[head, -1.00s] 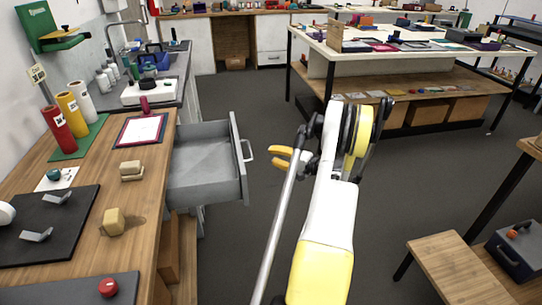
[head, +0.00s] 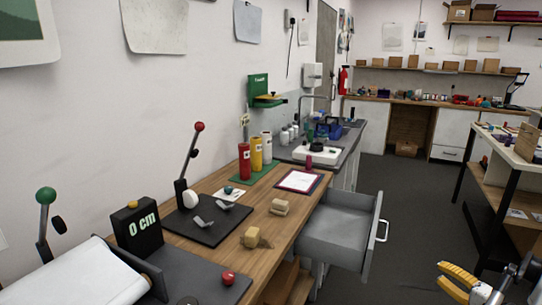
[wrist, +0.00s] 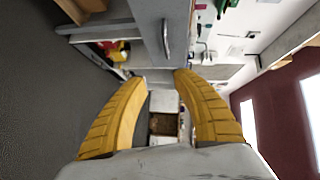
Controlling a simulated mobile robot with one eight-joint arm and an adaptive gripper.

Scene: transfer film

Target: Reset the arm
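My gripper (head: 443,274) shows at the lower right edge of the head view, in the air over the floor, to the right of the open drawer. Its yellow fingers also show in the wrist view (wrist: 159,77), spread apart with nothing between them. Most of my arm is outside the head view. The grey drawer (head: 336,238) is pulled out from under the wooden bench, and its inside looks empty. Its handle (head: 382,231) faces right, towards my gripper, with a gap between them.
A table (head: 508,150) stands at right. Grey floor (head: 415,190) is clear between.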

